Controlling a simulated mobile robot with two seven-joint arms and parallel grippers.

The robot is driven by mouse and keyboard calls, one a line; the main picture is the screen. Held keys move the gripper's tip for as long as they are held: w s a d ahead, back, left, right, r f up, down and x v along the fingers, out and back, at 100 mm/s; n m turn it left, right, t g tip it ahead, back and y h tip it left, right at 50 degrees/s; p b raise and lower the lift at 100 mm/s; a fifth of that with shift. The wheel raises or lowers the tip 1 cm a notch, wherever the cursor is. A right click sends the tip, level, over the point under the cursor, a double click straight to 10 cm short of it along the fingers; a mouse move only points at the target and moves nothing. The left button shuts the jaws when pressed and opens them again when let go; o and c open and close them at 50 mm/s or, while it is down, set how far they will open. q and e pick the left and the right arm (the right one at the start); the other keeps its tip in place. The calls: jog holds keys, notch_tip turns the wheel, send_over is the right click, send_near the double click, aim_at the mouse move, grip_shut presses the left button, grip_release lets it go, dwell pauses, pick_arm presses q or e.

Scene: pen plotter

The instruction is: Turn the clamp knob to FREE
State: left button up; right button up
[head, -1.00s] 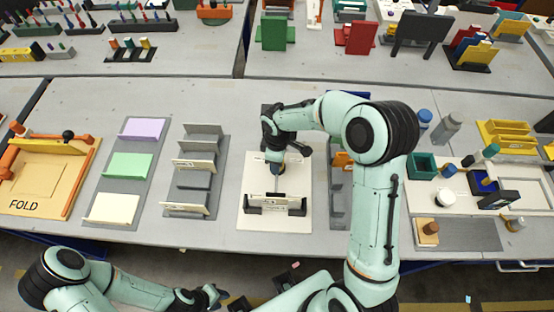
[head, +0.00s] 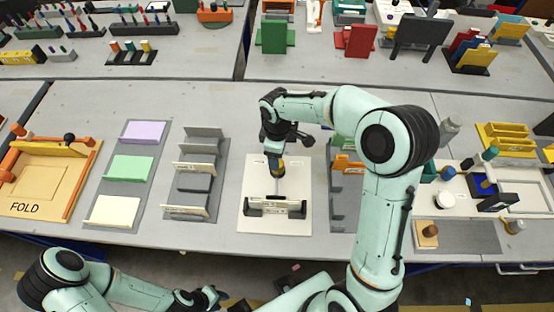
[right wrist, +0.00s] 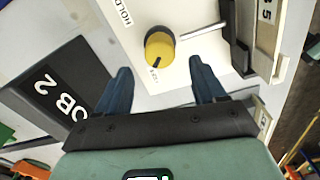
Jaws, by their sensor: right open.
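The yellow clamp knob (right wrist: 159,47) stands on a white plotter board (right wrist: 190,85) in the right wrist view. A dark mark on its face points toward the lower edge, beside a small label too small to read. A HOLD label (right wrist: 122,12) is printed on the other side. My right gripper (right wrist: 159,66) is open, its two blue fingers apart with the knob just beyond and between their tips, not gripped. In the head view the right arm reaches over the board (head: 255,222). My left gripper (head: 212,296) is low at the front, away from the board; its jaw opening is unclear.
A metal rod (right wrist: 202,32) lies beside the knob. A grey slotted rack (head: 190,190) is to the left, the orange FOLD tray (head: 45,180) far left. A dark block marked 2 (right wrist: 60,92) is near the left finger.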

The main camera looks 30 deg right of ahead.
notch_tip(320, 180, up, 7)
jog(key=shift+p, duration=0.3)
dwell(0.5)
